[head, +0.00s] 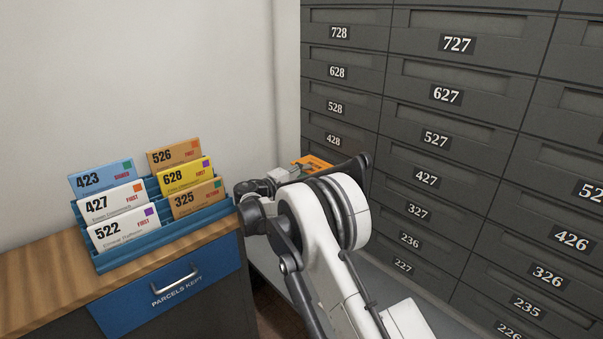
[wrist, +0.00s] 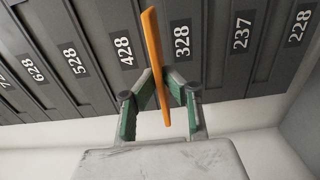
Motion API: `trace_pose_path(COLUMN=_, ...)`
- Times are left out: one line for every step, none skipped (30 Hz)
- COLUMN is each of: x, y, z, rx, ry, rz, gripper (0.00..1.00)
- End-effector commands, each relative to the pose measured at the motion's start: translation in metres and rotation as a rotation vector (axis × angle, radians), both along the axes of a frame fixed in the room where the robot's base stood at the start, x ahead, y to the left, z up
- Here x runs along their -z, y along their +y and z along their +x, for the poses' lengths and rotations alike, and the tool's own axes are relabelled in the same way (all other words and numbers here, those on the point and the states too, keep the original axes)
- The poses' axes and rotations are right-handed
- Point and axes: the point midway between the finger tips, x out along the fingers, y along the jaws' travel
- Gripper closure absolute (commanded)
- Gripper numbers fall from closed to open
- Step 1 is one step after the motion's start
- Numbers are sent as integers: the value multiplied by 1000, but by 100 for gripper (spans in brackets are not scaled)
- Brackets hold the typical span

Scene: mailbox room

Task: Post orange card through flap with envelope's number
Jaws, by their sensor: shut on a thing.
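My gripper (wrist: 160,92) is shut on an orange card (wrist: 154,50), which shows edge-on between the green-padded fingers in the wrist view. The card points away from my gripper towards the mailbox wall, in front of the boxes labelled 428 (wrist: 123,50) and 328 (wrist: 182,44). In the head view the card (head: 313,163) is mostly hidden behind my arm, and the print on it is too small to read. The box labelled 428 (head: 333,140) is just above it there. I cannot tell whether the card touches the wall.
A blue rack (head: 105,262) on the wooden counter (head: 40,297) at left holds several envelopes, numbered 423, 427, 522, 526, 628 and 325. A blue drawer front (head: 165,300) reads "PARCELS KEPT". Grey numbered mailboxes (head: 455,75) fill the right side.

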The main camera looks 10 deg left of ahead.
Motion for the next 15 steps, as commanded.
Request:
trace_pose_path(x=0, y=-3, z=2, rx=1, ry=0, rz=0, gripper=100)
trace_pose_path(x=0, y=-4, z=4, rx=1, ry=0, rz=0, gripper=100)
trace_pose_path(x=-1, y=-5, z=5, rx=1, ry=0, rz=0, gripper=100)
trace_pose_path(x=-1, y=-6, z=7, rx=1, ry=0, rz=0, gripper=100)
trace_pose_path(x=-1, y=-7, z=8, rx=1, ry=0, rz=0, gripper=100)
trace_pose_path(x=-1, y=-9, z=10, rx=1, ry=0, rz=0, gripper=100)
trace_pose_path(x=-1, y=-10, z=11, rx=1, ry=0, rz=0, gripper=100)
trace_pose_path(x=-1, y=-11, z=13, rx=1, ry=0, rz=0, gripper=100)
trace_pose_path(x=-1, y=-13, z=14, rx=1, ry=0, rz=0, gripper=100)
trace_pose_path(x=-1, y=-14, z=16, rx=1, ry=0, rz=0, gripper=100)
trace_pose_path(x=-1, y=-16, z=17, rx=1, ry=0, rz=0, gripper=100)
trace_pose_path(x=-1, y=-17, z=19, rx=1, ry=0, rz=0, gripper=100)
trace_pose_path(x=0, y=-19, z=20, rx=1, ry=0, rz=0, gripper=100)
trace_pose_path(x=0, y=-20, z=22, rx=1, ry=0, rz=0, gripper=100)
trace_pose_path(x=0, y=-21, z=24, rx=1, ry=0, rz=0, gripper=100)
